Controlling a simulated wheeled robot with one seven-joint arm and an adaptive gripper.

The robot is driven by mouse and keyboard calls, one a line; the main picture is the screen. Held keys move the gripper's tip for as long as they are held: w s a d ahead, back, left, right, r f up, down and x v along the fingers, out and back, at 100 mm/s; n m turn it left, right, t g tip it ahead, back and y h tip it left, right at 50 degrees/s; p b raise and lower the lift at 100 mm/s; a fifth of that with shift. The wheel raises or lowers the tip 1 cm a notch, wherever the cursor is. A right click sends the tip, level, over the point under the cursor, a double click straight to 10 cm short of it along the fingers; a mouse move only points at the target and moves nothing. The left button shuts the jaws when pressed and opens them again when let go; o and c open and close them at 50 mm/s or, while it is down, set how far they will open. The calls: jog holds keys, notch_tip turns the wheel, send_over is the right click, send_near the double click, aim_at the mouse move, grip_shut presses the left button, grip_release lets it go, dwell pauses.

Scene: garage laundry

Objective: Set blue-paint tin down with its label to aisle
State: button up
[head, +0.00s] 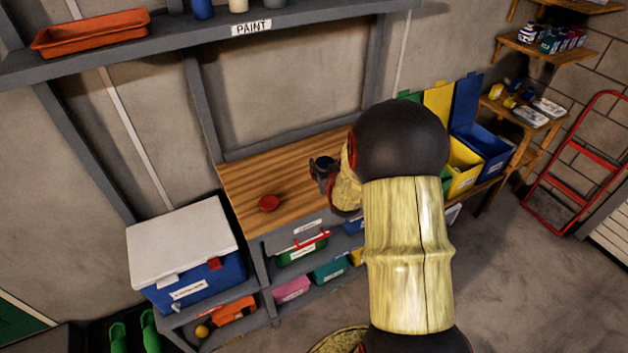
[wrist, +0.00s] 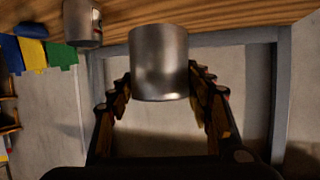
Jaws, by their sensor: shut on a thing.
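My gripper (head: 322,178) is over the wooden bench top (head: 245,180) in the head view, shut on a small tin (head: 323,161) with a dark bluish top. In the wrist view my gripper's fingers (wrist: 160,82) stand either side of this tin (wrist: 160,60). The side facing the wrist camera is plain silver metal, with no label visible. The tin's other sides are hidden. It looks upright, at or close to the bench top; I cannot tell whether it touches.
A second grey tin (wrist: 82,24) with a label stands nearby on the bench in the wrist view. A red bowl (head: 268,203) sits left of my gripper. Lidded bins (head: 463,163) stand at right. A shelf marked PAINT (head: 150,47) overhangs the bench. The bench's left part is mostly clear.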

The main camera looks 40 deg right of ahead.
jog(key=w+f, duration=0.2)
jog(key=w+f+b, duration=0.1)
jog(key=w+f, duration=0.1)
jog(key=f, duration=0.1)
jog(key=shift+w+a+f, duration=0.1)
jog(key=shift+w+f, duration=0.25)
jog(key=shift+w, duration=0.05)
jog(key=shift+w+f+b, duration=0.15)
jog(key=shift+f+b, duration=0.3)
jog(key=shift+f, duration=1.2)
jog(key=shift+f, duration=0.2)
jog(key=o, duration=1.1)
jog(key=shift+o, duration=0.8)
jog(key=shift+r, duration=0.1)
